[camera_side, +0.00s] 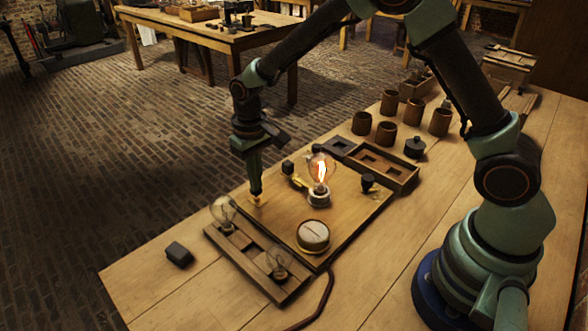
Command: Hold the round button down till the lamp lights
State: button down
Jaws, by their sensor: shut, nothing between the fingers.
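My gripper (256,194) is shut and points straight down at the left part of a wooden board (282,208). Its tips are on or just above a small pale brass round button (257,202); the tips cover much of it, and I cannot tell how far it is pressed. The lamp (321,168), a clear glass bulb in a pale round socket, stands upright near the middle of the board. Its filament glows bright orange-white, so it is lit.
A round pale-faced dial (313,235) sits on the board. A wooden rack with unlit bulbs (223,211) lies along its front left edge. Brown jars (386,132) and a partitioned tray (405,178) stand behind. A dark block (179,254) lies at left; a cable (326,298) crosses the front.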

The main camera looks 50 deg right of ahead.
notch_tip(320, 180, up, 13)
jog(key=shift+w+f, duration=0.2)
dwell(0.3)
jog(key=s+d+r+t, duration=0.2)
jog(key=s+d+r, duration=0.1)
jog(key=s, duration=0.5)
jog(key=s+d+r+t, duration=0.3)
jog(key=s+d, duration=0.3)
jog(key=s, duration=0.3)
jog(key=shift+d+r+t, duration=0.2)
jog(key=shift+r+t, duration=0.1)
